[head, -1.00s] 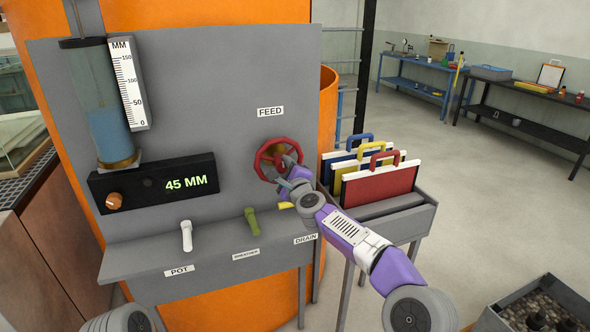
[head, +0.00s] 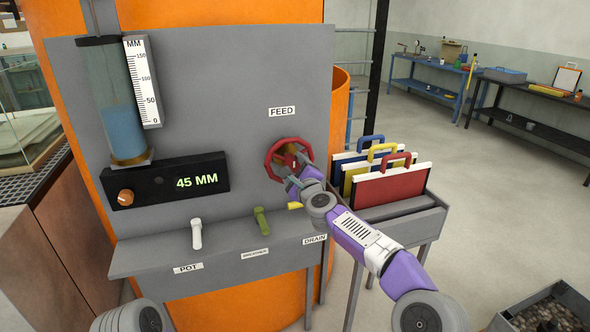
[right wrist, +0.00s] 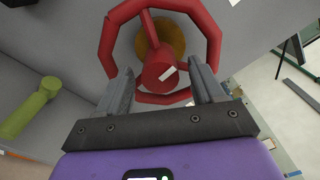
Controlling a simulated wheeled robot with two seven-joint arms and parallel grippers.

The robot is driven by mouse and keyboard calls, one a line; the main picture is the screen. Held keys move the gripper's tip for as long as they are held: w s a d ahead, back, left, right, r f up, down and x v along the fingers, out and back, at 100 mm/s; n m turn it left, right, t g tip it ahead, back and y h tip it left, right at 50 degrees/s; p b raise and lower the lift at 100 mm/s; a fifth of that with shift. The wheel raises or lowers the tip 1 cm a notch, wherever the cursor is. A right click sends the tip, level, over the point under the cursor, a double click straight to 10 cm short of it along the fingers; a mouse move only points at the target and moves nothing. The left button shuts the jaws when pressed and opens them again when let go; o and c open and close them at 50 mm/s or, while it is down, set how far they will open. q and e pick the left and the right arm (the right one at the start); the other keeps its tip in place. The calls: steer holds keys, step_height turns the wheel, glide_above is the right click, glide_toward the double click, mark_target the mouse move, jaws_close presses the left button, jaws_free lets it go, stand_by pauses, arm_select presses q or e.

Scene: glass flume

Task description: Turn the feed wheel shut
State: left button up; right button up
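The red feed wheel (head: 269,160) stands on the grey panel under the FEED label (head: 282,111). The right wrist view shows its red rim (right wrist: 212,45), a spoke, a red hub (right wrist: 158,74) with a white mark, and a brass part behind. My right gripper (head: 293,181) is at the wheel's lower front. In the right wrist view my right gripper (right wrist: 163,84) is open, its fingers on either side of the hub near the lower rim. Contact cannot be told. The display (head: 197,182) reads 45 MM. My left gripper is out of view.
Blue water stands in the gauge tube (head: 122,128) beside an MM scale. A white lever (head: 196,234), a green lever (head: 261,221) and a partly hidden yellow one sit on the ledge below. A grey rack (head: 405,212) with red, yellow and blue handled panels stands close right of my forearm.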

steer(key=shift+s+d+f+b, duration=0.1)
steer(key=shift+s+d+b, duration=0.2)
steer(key=shift+s, duration=0.15)
steer(key=b+v, duration=0.2)
steer(key=v, duration=0.4)
steer(key=shift+s, duration=0.3)
step_height(320, 180, down, 19)
steer(key=s+n+g+p, duration=0.2)
steer(key=s+n+g, duration=0.15)
steer(key=n, duration=0.25)
steer(key=s+d+f+n+g+h+p, duration=0.15)
steer(key=s+f, duration=0.25)
steer(key=f, duration=0.4)
steer(key=s+d+f+n+g+y+p, duration=0.1)
steer(key=s+f+n+g, duration=0.2)
steer(key=s+f, duration=0.35)
steer(key=s+d+f+n+g, duration=0.1)
steer(key=s+f+n+g, duration=0.1)
steer(key=s+f, duration=0.3)
steer(key=s+d+f+n+g+p, duration=0.1)
steer(key=s+f, duration=0.4)
steer(key=s, duration=0.8)
steer(key=s+d+f+n+g+h+p, duration=0.1)
steer(key=s+d+f+n+g, duration=0.2)
steer(key=s, duration=0.6)
step_height(320, 180, down, 2)
steer(key=n+g, duration=0.2)
steer(key=shift+s+f+g, duration=0.2)
steer(key=shift+s+g, duration=0.1)
steer(key=shift+s, duration=0.1)
